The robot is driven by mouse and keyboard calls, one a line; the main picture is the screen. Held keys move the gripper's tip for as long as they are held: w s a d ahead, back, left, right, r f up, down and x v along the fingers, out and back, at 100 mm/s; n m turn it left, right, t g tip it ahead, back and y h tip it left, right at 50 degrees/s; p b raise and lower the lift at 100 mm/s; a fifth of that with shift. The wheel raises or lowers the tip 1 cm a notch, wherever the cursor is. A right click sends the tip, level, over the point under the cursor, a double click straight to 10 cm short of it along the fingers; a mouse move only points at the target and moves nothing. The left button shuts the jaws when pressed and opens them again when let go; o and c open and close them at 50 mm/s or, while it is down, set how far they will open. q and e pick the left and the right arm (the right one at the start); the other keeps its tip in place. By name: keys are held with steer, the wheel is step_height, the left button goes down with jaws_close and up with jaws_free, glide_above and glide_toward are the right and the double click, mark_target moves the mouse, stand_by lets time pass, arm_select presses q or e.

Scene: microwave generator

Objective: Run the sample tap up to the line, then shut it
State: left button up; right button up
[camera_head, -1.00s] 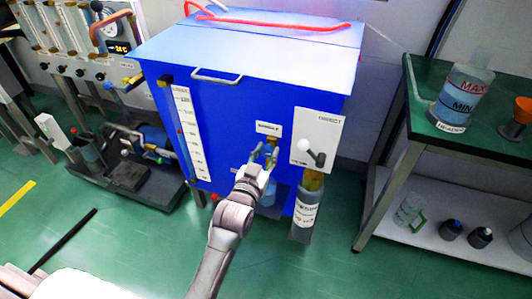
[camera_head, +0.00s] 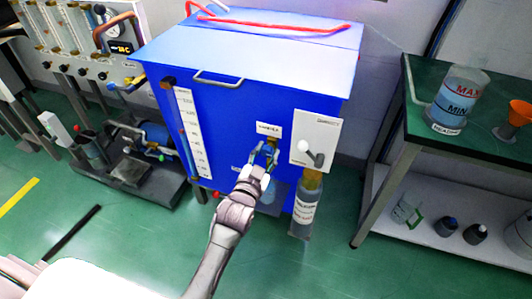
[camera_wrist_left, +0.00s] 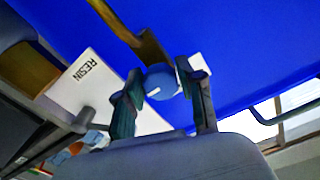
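The sample tap is on the front of the blue tank (camera_head: 235,120), under a small white label (camera_head: 269,130). My left gripper (camera_head: 262,155) is at the tap and hides most of it in the head view. In the left wrist view, the round blue tap knob (camera_wrist_left: 161,82) with a white mark sits between the fingertips of my left gripper (camera_wrist_left: 162,88). The fingers appear closed against its sides. A pale blue vessel (camera_head: 277,196) stands below the tap, partly hidden by my gripper. Its line and liquid level cannot be made out. My right gripper is out of view.
A white panel (camera_head: 316,138) with a lever is right of the tap, above a labelled grey cylinder (camera_head: 304,212). A graduated gauge (camera_head: 190,130) is on the tank's left. A green bench (camera_head: 450,125) holds a beaker (camera_head: 460,95) and orange funnel (camera_head: 518,113).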

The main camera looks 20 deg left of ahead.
arm_select(q)
steer(key=shift+o, duration=1.4)
steer(key=s, duration=1.2)
steer(key=shift+a, duration=0.2)
